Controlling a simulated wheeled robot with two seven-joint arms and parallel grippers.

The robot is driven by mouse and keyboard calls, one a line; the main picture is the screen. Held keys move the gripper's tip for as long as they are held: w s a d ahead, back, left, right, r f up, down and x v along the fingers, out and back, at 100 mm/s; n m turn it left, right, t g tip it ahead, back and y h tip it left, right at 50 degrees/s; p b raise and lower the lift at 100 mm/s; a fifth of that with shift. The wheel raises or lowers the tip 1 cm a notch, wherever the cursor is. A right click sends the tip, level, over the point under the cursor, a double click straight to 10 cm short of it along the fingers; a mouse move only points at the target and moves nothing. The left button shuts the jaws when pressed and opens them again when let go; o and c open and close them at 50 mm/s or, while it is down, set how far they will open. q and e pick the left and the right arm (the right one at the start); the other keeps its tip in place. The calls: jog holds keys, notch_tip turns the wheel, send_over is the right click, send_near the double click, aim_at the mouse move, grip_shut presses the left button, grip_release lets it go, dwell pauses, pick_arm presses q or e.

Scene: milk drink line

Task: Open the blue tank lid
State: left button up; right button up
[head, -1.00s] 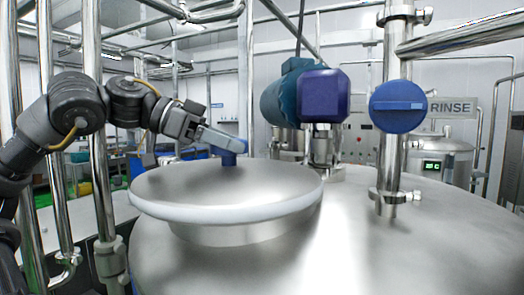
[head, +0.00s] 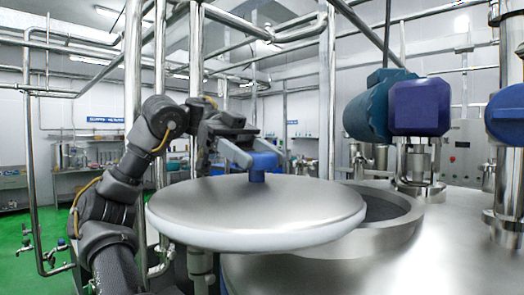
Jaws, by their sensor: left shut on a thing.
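The tank lid (head: 270,208) is a round steel disc with a white rim, and a blue knob (head: 263,161) stands up from its middle. My left gripper (head: 262,158) is shut on the blue knob. The lid is off to the left of the tank's opening (head: 385,209), whose raised steel collar and dark inside show at the right. The lid still overlaps the left part of the opening and hides it. The steel tank (head: 440,255) fills the lower right. My right gripper is not in view.
A motor with a purple-blue housing (head: 420,107) and a teal body stands on the tank behind the opening. A blue round part (head: 507,115) on a steel pipe is at the right edge. Vertical steel pipes (head: 133,65) stand close behind my left arm. Green floor is open at the left.

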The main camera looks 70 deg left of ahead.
pick_arm(q)
jog(key=shift+s+f, duration=0.1)
jog(key=shift+s, duration=0.15)
jog(key=shift+g, duration=0.3)
jog(key=o, duration=1.4)
jog(key=shift+c, duration=0.2)
jog(key=shift+a, duration=0.1)
